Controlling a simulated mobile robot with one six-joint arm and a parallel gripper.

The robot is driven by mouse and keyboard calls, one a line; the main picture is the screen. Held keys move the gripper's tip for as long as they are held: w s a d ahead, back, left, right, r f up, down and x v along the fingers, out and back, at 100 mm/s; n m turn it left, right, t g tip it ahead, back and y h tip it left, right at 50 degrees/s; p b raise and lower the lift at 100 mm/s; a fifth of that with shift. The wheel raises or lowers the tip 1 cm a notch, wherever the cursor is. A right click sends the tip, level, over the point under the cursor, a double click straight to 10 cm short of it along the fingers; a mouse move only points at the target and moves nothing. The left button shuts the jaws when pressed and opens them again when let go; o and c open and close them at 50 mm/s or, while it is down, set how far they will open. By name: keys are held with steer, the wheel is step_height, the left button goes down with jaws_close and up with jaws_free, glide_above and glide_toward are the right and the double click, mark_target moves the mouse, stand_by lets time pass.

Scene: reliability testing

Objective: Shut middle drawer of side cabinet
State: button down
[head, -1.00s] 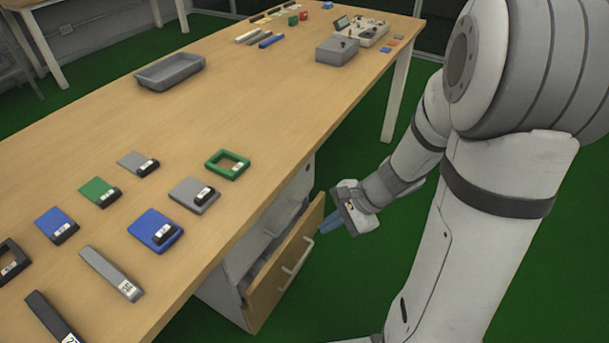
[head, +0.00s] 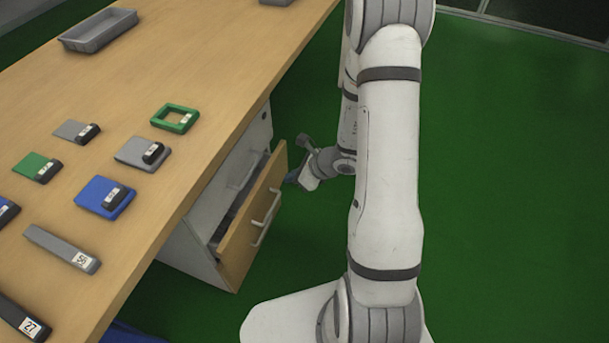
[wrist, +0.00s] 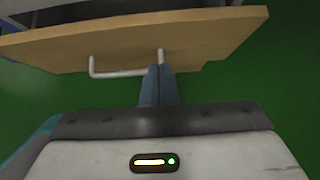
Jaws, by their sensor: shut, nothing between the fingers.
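The side cabinet (head: 190,255) is white and stands under the table's right edge. A drawer with a wooden front (head: 250,232) and a white bar handle (head: 266,217) is pulled out of it. Whether this is the middle drawer I cannot tell for sure. My gripper (head: 292,177) is beside the far end of the drawer front, on its outer side. In the wrist view, my blue fingers (wrist: 157,84) are shut and empty. Their tips are close to one end of the handle (wrist: 120,73); whether they touch the drawer front (wrist: 140,40) is unclear.
The wooden table (head: 200,80) stands above the cabinet. It holds a grey tray (head: 98,32), a green frame (head: 175,118), a blue block (head: 105,197) and several other labelled pieces. Open green floor (head: 510,180) lies to the right of my arm.

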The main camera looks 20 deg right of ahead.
steer(key=w+a, duration=0.1)
steer(key=a, duration=0.1)
steer(key=w+a, duration=0.2)
steer(key=shift+f+b, duration=0.3)
steer(key=shift+f, duration=0.1)
steer(key=shift+d, duration=0.1)
